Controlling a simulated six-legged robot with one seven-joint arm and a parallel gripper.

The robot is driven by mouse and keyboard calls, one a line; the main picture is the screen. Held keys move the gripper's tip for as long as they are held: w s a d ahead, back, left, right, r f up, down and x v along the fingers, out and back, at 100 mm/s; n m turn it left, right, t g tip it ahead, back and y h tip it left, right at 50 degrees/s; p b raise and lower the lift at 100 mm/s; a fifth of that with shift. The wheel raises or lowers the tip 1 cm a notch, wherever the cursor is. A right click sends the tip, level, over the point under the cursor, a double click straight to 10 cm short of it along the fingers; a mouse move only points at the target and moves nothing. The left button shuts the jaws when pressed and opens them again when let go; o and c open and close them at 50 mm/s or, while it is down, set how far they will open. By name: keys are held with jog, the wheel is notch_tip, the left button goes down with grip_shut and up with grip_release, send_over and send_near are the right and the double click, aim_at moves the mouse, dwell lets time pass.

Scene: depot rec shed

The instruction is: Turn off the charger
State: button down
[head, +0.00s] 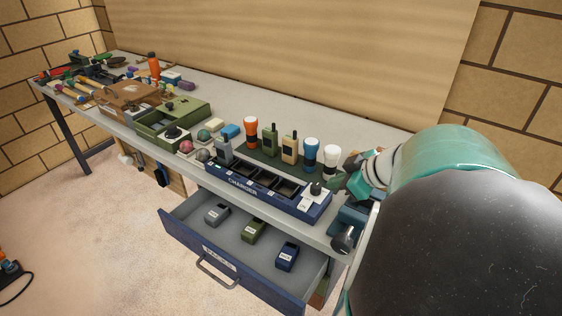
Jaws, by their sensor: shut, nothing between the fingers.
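The blue charger (240,184), labelled CHARGER, sits along the front edge of the bench. It has a row of dark slots. A grey radio (224,150) stands in or just behind its left end. At its right end is a white plate with a small black knob (315,188); its setting is too small to read. My gripper (338,183) is shut and empty, just right of the knob and close to it. I cannot tell whether they touch. My teal and dark arm comes in from the right and hides the bench's right end.
An open drawer (180,230) below the charger holds several small battery-like blocks and juts out. Behind the charger stand flashlights and radios, including an orange flashlight (251,131) and a tan radio (290,147). A green box (172,122) and clutter fill the left.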

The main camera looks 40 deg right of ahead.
send_over(306, 200)
jog(key=s, duration=0.3)
jog(key=f, duration=0.6)
jog(key=shift+w+a+f, duration=0.1)
jog(key=shift+w+f, duration=0.15)
jog(key=shift+f, duration=0.15)
jog(key=shift+d+f, duration=0.15)
jog(key=shift+f, duration=0.45)
jog(key=shift+d+f, duration=0.15)
jog(key=shift+f, duration=1.1)
jog(key=shift+w, duration=0.1)
jog(key=shift+d, duration=0.1)
jog(key=shift+d+f+y, duration=0.15)
jog(key=shift+f+y, duration=0.1)
jog(key=shift+y, duration=0.05)
